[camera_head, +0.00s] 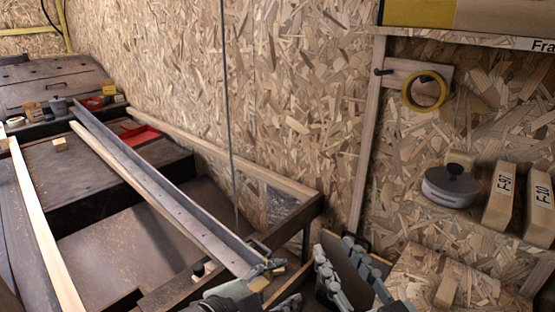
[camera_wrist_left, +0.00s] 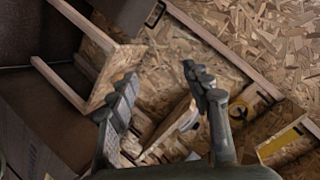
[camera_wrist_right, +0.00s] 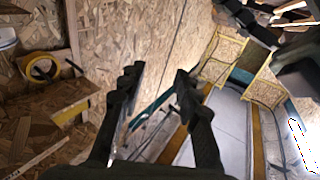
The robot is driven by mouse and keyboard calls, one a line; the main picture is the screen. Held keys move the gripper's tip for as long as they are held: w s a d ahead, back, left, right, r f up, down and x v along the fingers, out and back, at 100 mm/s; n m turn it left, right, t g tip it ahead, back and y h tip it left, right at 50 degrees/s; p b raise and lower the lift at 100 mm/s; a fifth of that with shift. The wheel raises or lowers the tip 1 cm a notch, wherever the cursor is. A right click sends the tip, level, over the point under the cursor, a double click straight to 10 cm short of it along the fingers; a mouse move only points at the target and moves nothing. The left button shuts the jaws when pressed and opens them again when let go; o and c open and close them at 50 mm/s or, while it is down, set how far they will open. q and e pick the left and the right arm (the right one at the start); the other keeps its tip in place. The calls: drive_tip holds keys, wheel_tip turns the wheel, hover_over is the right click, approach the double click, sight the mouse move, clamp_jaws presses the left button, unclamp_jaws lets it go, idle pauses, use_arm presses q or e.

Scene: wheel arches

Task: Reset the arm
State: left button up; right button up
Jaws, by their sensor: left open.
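My left gripper (camera_head: 277,287) is at the bottom middle of the head view, close to the near end of a long grey metal rail. In the left wrist view its fingers (camera_wrist_left: 160,78) are spread with nothing between them. My right gripper (camera_head: 336,250) is just to the right of it in the head view, its fingers pointing up. In the right wrist view its fingers (camera_wrist_right: 158,74) stand apart and nothing is held. Most of both arms is outside the head view.
The grey rail (camera_head: 165,185) slopes across a dark bench with wooden strips. A red tray (camera_head: 140,134) and small blocks lie at the back left. At right, a yellow tape roll (camera_head: 442,91) hangs on the chipboard wall, above a round grey lidded item (camera_head: 450,188) and wooden pieces marked F-97 (camera_head: 499,195) and F-10 (camera_head: 540,205).

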use_arm(q)
drive_tip(key=s+a+r+n+t+y, duration=0.3)
drive_tip(key=s+a+r+n+t, duration=0.2)
drive_tip(key=a+r+n+t, duration=0.6)
drive_tip(key=a+f+n+g+y+p, duration=0.4)
drive_tip(key=f+g, duration=0.5)
drive_tip(key=f, duration=0.5)
use_arm(e)
drive_tip(key=d+f+g+h+p, duration=0.1)
drive_tip(key=d+f+g+h, duration=0.15)
drive_tip(key=f, duration=0.45)
drive_tip(key=d+f+g+h, duration=0.1)
drive_tip(key=d+f+g, duration=0.2)
drive_tip(key=f, duration=0.5)
use_arm(q)
drive_tip(key=s+a+f+g+y+p, duration=0.3)
drive_tip(key=s+a+f+g+p, duration=0.2)
drive_tip(key=s+a+f+g, duration=0.4)
drive_tip(key=s+a+f, duration=0.2)
drive_tip(key=a+f, duration=0.1)
drive_tip(key=f, duration=0.2)
drive_tip(key=shift+s+a, duration=0.35)
use_arm(e)
drive_tip(key=s+d+f+m+g+h, duration=0.2)
drive_tip(key=s+d+f+g+h, duration=0.1)
drive_tip(key=s+d+f+g, duration=0.6)
drive_tip(key=s+d+f, duration=0.3)
drive_tip(key=f, duration=0.1)
drive_tip(key=shift+f+h, duration=0.35)
